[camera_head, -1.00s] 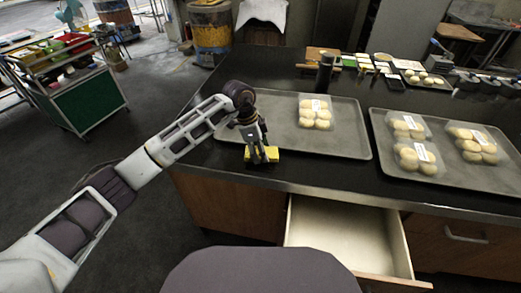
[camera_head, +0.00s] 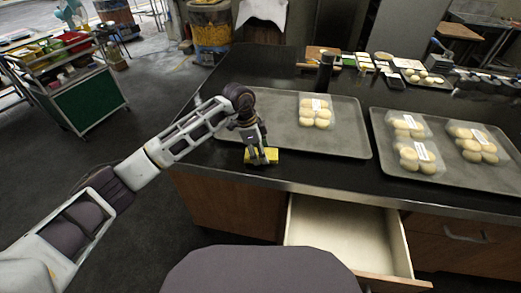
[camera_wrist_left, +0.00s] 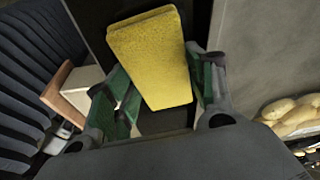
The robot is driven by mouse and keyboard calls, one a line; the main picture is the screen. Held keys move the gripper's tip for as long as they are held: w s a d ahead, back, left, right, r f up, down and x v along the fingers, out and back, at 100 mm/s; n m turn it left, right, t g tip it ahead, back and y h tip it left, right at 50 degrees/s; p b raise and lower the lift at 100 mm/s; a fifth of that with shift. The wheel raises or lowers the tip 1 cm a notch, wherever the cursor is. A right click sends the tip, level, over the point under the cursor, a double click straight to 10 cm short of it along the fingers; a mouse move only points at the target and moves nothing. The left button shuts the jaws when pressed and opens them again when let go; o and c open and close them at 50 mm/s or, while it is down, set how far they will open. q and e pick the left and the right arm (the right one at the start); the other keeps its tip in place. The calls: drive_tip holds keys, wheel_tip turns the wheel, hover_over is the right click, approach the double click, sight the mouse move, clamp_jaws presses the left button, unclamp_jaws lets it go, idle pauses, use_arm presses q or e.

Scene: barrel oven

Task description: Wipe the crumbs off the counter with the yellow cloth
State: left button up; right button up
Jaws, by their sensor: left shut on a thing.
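The yellow cloth (camera_head: 270,155) is a folded block at the front edge of the dark counter (camera_head: 235,165), just in front of the left tray. My left gripper (camera_head: 261,157) points down and is shut on it. In the left wrist view the cloth (camera_wrist_left: 155,60) sits between the two green-padded fingers (camera_wrist_left: 165,100). I cannot tell whether the cloth touches the counter top. No crumbs can be made out. My right gripper is not in view.
A grey tray (camera_head: 345,140) with one pack of buns (camera_head: 315,112) lies right behind the cloth. A second tray (camera_head: 455,178) with several packs is to the right. An open drawer (camera_head: 345,232) juts out below the counter's front edge.

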use_arm(q)
drive_tip(key=shift+s+a+r+p, duration=0.1)
drive_tip(key=shift+s+a+p, duration=0.1)
drive_tip(key=shift+s+p, duration=0.5)
drive_tip(key=shift+s+a+p, duration=0.15)
drive_tip(key=shift+s+p, duration=0.15)
drive_tip(key=shift+s, duration=0.8)
drive_tip(key=shift+d, duration=0.15)
drive_tip(key=shift+s+d, duration=0.15)
drive_tip(key=shift+d, duration=0.75)
drive_tip(key=shift+f, duration=0.2)
drive_tip(key=shift+w+d+f+b, duration=0.1)
drive_tip(key=shift+w+d+b, duration=0.1)
drive_tip(key=shift+w, duration=0.8)
drive_tip(key=shift+w+d+b, duration=0.15)
drive_tip(key=shift+w+d, duration=0.05)
drive_tip(key=shift+w, duration=0.75)
drive_tip(key=shift+d, duration=0.1)
